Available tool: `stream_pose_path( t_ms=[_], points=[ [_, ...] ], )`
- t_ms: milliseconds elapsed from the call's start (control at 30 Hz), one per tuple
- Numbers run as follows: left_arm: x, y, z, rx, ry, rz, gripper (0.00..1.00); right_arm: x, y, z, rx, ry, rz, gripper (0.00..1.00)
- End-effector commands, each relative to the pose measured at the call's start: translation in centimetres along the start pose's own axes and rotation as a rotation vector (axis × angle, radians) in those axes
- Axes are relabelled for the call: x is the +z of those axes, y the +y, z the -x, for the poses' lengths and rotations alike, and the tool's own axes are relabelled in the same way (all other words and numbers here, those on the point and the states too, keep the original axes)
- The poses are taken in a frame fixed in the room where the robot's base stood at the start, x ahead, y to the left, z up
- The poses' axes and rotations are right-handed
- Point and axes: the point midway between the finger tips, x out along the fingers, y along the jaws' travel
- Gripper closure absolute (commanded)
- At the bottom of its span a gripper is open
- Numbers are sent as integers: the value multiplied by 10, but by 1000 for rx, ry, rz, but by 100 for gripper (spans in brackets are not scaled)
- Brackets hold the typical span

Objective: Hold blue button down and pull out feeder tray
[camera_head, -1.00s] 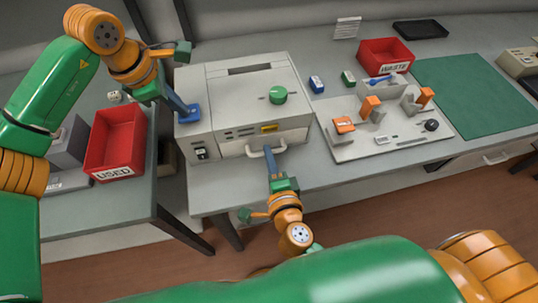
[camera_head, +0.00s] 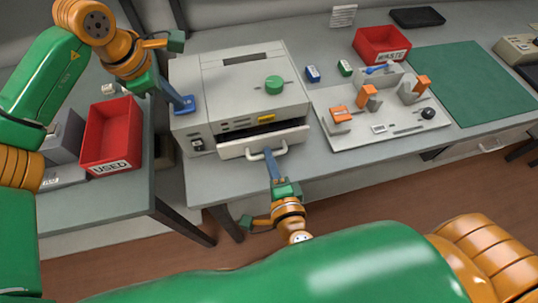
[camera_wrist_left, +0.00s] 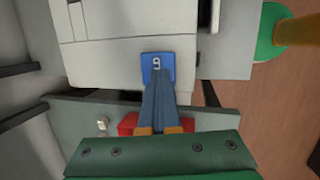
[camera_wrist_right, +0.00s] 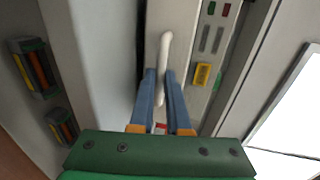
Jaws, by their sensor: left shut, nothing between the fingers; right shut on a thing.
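The printer (camera_head: 230,85) is a pale grey box on the bench. Its blue button (camera_head: 184,104) is at the top left corner; it also shows, marked 9, in the left wrist view (camera_wrist_left: 158,62). My left gripper (camera_head: 184,100) is shut and empty, its fingertips against the blue button; how far the button is pressed I cannot tell. The feeder tray (camera_head: 240,149) at the printer's front is partly out, with a dark gap above it. My right gripper (camera_head: 270,157) is shut on the tray's white handle (camera_head: 281,150), which also shows in the right wrist view (camera_wrist_right: 163,62).
A red USED bin (camera_head: 113,125) stands on the left table. A grey board (camera_head: 355,140) with orange clamps lies right of the printer, and a red WASTE bin (camera_head: 381,42) is behind it. A green mat (camera_head: 475,90) is at the right. The floor in front is clear.

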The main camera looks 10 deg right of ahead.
Motion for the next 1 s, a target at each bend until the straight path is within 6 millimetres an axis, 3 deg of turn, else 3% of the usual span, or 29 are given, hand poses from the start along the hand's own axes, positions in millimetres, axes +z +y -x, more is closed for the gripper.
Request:
stream_pose_path(
  t_ms=[33, 100, 133, 467, 800, 1000],
  points=[
    [0, 0, -1, -2, 1, 0, 100, 0, 0, 0, -1, 0, 0, 77],
    [0, 0, -1, -2, 1, 0, 100, 0, 0, 0, -1, 0, 0, 58],
    [0, 0, -1, -2, 1, 0, 100, 0, 0, 0, -1, 0, 0, 55],
    [0, 0, -1, -2, 1, 0, 100, 0, 0, 6, 1, 0, 1, 55],
    [0, 0, -1, -2, 1, 0, 100, 0, 2, 94, 4, -4, 3, 55],
    [0, -1, -1, -2, 1, 0, 100, 0, 0, 120, 0, -1, 0, 55]
  ],
)
